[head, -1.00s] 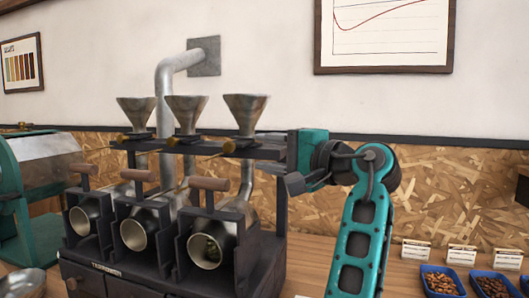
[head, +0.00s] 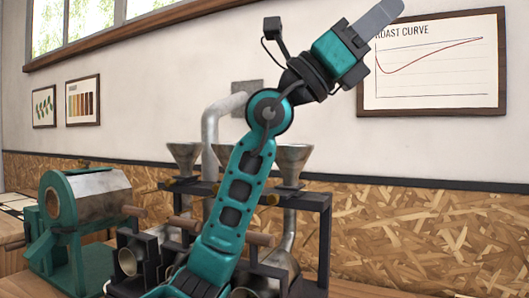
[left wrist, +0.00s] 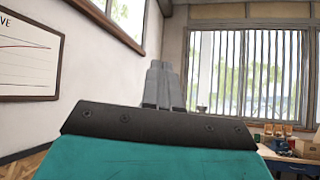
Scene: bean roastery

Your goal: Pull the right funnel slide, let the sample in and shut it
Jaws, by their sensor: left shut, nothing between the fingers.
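The right funnel (head: 292,165) is a grey metal cone on the dark rack (head: 318,200) of the sampling machine. Its slide cannot be made out; my arm covers the area left of the funnel. My left gripper (head: 388,14) is raised high, well above and to the right of the funnel, in front of the wall chart. Its fingers are together and empty. They also show in the left wrist view (left wrist: 163,85), pointing toward a window. My right gripper is in neither view.
The left funnel (head: 184,157) is visible; the middle one is mostly behind my arm. Wooden handles (head: 260,239) sit in front. A teal roaster (head: 75,215) stands at left. The framed roast curve (head: 435,65) hangs behind my gripper.

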